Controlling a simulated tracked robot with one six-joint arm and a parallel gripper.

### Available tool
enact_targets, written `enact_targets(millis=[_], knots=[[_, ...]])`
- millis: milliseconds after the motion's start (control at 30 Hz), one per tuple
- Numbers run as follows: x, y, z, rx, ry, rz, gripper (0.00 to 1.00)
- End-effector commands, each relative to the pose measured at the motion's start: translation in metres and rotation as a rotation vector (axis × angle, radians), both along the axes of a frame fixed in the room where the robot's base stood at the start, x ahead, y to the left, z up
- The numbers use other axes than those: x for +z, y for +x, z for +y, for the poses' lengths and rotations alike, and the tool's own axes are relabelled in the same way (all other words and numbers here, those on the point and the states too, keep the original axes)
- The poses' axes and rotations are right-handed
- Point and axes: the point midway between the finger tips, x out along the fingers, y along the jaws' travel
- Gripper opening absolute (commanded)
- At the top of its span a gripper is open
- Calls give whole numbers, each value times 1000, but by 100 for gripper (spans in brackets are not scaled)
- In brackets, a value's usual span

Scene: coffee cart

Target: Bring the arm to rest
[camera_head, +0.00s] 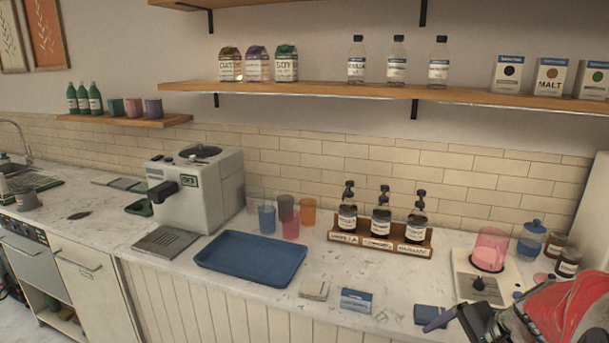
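My arm (562,312), red and dark grey, enters at the lower right corner of the head view. Its end, my gripper (468,320), points left over the front right of the counter. A slim purple-grey piece sticks out from it to the left, in front of a small dark blue item (424,313). I cannot tell whether that piece is a finger or something held. The fingers are not clear enough to show open or shut, and the frame edge cuts off the rest of the arm.
On the marble counter (255,315) are a coffee machine (207,193), an empty blue tray (250,258), coloured cups (291,226), a wooden rack (380,240) of syrup bottles, a blue box (356,300) and a blender-like device (488,265) close behind my arm. Jars stand behind it.

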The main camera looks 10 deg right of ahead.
Motion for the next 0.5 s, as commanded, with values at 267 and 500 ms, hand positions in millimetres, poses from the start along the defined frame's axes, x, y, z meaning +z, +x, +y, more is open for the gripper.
enact_targets(millis=[267,500], knots=[[17,-26,66,418,-245,61,95],[33,-47,107,722,-446,81,95]])
